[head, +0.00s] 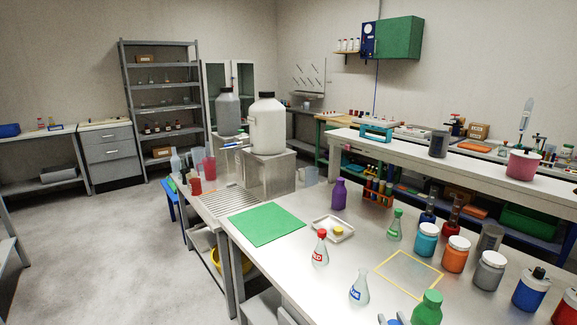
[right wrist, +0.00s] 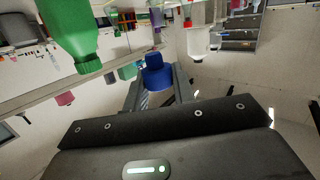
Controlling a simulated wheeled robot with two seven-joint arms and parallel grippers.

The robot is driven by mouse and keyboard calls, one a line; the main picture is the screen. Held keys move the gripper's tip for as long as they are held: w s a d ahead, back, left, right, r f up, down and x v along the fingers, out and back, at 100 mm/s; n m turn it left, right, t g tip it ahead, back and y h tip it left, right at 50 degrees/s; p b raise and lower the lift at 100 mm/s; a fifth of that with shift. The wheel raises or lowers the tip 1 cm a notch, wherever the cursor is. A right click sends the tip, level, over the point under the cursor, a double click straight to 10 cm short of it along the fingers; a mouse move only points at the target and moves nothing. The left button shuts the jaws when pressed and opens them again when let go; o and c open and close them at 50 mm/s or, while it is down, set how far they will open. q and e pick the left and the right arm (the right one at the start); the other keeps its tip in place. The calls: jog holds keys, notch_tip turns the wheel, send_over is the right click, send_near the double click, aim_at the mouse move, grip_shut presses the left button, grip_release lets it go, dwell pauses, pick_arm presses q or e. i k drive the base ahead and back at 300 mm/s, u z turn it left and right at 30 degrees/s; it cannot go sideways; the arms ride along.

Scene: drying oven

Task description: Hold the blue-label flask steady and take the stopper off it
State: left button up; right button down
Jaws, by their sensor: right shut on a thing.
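The blue-label flask (head: 359,290) is a clear conical flask standing upright on the bench near the front. Its neck looks bare, with no stopper on it. My right gripper (head: 390,321) shows only at the bottom edge of the head view, right of the flask and apart from it. In the right wrist view, my right gripper (right wrist: 158,92) is shut on a blue stopper (right wrist: 157,74), held between the two fingers. My left gripper is not in view, and nothing is seen holding the flask.
A green bottle (head: 428,309) stands close to the right gripper. A red-label flask (head: 320,252), a green-label flask (head: 395,228) and a small white tray (head: 318,221) stand farther back. A yellow-edged square (head: 409,272) and a green mat (head: 266,225) are clear. Several jars line the right side.

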aim_at(359, 295)
jog(key=u, duration=1.6)
jog(key=i, duration=0.75)
jog(key=z, duration=3.3)
